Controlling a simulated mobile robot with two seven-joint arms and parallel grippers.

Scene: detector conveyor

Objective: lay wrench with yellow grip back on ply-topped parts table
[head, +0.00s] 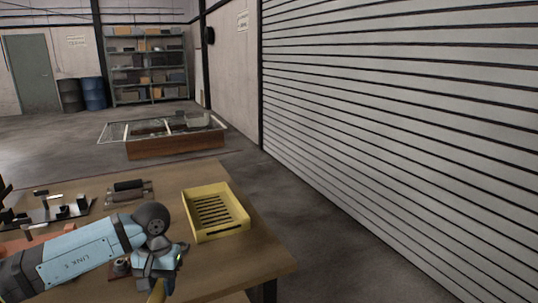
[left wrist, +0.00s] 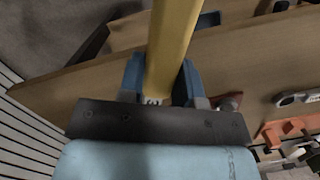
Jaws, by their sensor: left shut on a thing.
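My left gripper (head: 160,272) is shut on the yellow grip of the wrench. The wrench's metal end is not clearly seen. The ply-topped parts table (head: 255,265) lies beneath the gripper, with bare wood to the right of it. The gap between wrench and tabletop cannot be judged. My right gripper is not in view.
A yellow slotted tray (head: 222,236) stands near the table's right edge. Dark cylinders (head: 128,190) and several metal parts (head: 60,210) lie toward the back left. A small reddish-brown part (head: 121,267) sits just left of the gripper. A roller shutter (head: 400,120) closes the right side.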

